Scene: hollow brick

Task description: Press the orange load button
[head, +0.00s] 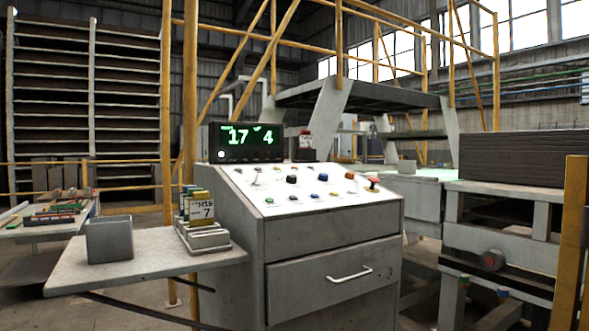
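A grey control console with a sloped white panel (281,206) stands in the middle of the head view. The panel carries several small buttons and knobs in blue, black, red and orange tones. A small orange-looking button (349,176) sits near the panel's upper right. A larger red-orange mushroom-shaped button (373,182) stands at the panel's right edge. The labels are too small to read, so I cannot tell which one is the load button. Neither of my grippers is in view, and nothing covers the panel.
A display (247,142) reading 17 and 4 stands on the console's back left. A side shelf (150,258) at left holds a grey box (109,240) and a card holder (205,238). A drawer with a handle (349,275) faces front. Yellow posts and machinery flank the console.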

